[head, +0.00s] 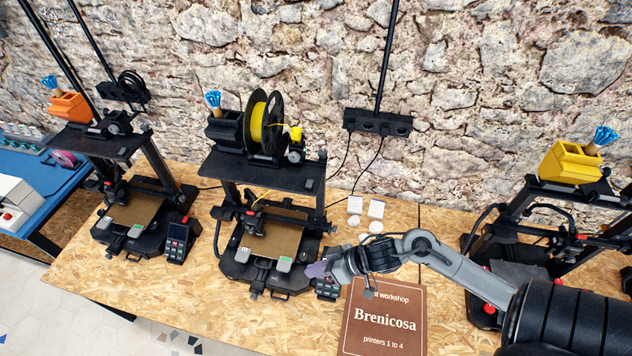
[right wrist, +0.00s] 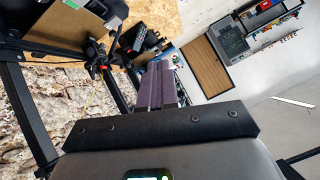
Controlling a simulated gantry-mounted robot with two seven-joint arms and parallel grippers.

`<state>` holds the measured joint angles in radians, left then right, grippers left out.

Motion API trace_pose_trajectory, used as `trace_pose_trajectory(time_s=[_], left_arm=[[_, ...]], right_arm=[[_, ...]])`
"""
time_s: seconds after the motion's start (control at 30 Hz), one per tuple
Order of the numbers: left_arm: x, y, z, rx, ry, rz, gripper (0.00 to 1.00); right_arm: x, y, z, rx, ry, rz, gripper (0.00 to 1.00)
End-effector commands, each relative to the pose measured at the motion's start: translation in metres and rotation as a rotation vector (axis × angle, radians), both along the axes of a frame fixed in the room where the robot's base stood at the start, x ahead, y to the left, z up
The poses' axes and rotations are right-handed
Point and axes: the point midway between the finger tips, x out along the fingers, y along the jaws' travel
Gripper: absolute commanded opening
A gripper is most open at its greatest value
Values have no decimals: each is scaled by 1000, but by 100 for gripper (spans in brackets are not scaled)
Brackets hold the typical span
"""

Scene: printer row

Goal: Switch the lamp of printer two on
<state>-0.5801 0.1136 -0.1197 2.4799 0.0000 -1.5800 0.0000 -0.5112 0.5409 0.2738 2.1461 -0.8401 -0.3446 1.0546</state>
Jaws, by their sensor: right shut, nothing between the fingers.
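Three dark printers show in the head view: a left one (head: 150,150), a middle one (head: 258,175) with a yellow spool (head: 257,121), and a right one (head: 535,190). I cannot read a number on any of them, and I cannot make out a lit lamp. A small dark block (head: 309,184) sits on the middle printer's top shelf, at its right end. My right gripper (head: 318,270) is shut and empty, at the front right of the middle printer by its control box (head: 327,288), partly covering it. Its purple fingers show in the right wrist view (right wrist: 160,88). My left gripper is not in view.
A brown sign (head: 385,325) reading Brenicosa, printers 1 to 4, lies under my right arm. White pieces (head: 376,209) lie on the chipboard bench behind the arm. A power strip (head: 378,123) hangs before the stone wall.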

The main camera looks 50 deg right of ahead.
Motion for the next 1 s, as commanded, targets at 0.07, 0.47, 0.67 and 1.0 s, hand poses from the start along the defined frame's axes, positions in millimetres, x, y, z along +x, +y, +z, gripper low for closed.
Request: trace_pose_trajectory(time_s=[0.07, 0.47, 0.67, 1.0], left_arm=[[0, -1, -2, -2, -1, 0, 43], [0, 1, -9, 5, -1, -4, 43], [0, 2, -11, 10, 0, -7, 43], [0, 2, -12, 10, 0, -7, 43]], right_arm=[[6, -37, 10, -4, 19, 52, 0], [44, -178, 127, -204, 42, 157, 0], [67, -203, 180, -317, -20, 152, 0], [75, -205, 198, -356, -47, 160, 0]])
